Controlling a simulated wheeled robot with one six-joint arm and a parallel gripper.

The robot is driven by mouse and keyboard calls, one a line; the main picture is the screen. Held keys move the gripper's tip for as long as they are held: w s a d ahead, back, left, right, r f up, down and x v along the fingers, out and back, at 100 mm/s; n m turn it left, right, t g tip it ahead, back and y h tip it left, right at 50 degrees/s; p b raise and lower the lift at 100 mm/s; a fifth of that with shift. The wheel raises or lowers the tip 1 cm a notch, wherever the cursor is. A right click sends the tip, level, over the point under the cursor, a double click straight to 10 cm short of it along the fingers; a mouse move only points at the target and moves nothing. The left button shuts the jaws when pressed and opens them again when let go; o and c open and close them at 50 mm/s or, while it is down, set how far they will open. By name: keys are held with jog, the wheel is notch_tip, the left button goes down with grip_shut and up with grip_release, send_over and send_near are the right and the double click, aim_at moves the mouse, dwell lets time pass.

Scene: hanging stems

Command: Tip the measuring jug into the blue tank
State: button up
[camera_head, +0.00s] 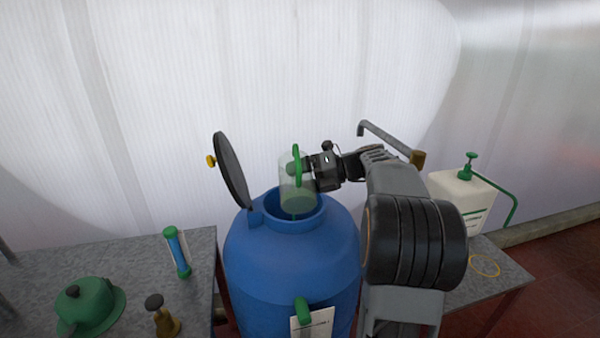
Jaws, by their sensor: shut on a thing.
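The blue tank (290,262) stands in the middle with its round mouth open. Its dark lid (232,170) is hinged up on the left side. The clear measuring jug (293,194), with a green handle, is over the mouth and looks close to upright. Greenish contents show in its lower part. My gripper (300,168) is shut on the jug at the green handle, reaching in from the right. I cannot tell whether the jug's base touches the tank's rim.
A grey bench (130,262) at left holds a green domed item (90,305), a blue-green tube (177,252) and a brass piece (161,316). A white sprayer (460,198) stands at right beside a yellow ring (484,266). A grey pipe (385,138) stands behind my arm.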

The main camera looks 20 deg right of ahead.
jog(key=shift+w+d+f+m+p, duration=0.2)
jog(key=shift+w+m+p, duration=0.3)
jog(key=shift+p, duration=1.75)
jog(key=shift+w+d+f+m+g+p, duration=0.1)
jog(key=shift+f+m+g+p, duration=0.35)
jog(key=shift+p, duration=0.3)
jog(key=shift+w+d+f+m+g, duration=0.15)
jog(key=shift+w+f+m+g, duration=0.4)
jog(key=shift+f+m, duration=0.3)
jog(key=shift+w+d+r+m, duration=0.15)
jog(key=shift+w+r+m, duration=0.05)
jog(key=shift+w+m, duration=0.2)
jog(key=shift+s, duration=0.1)
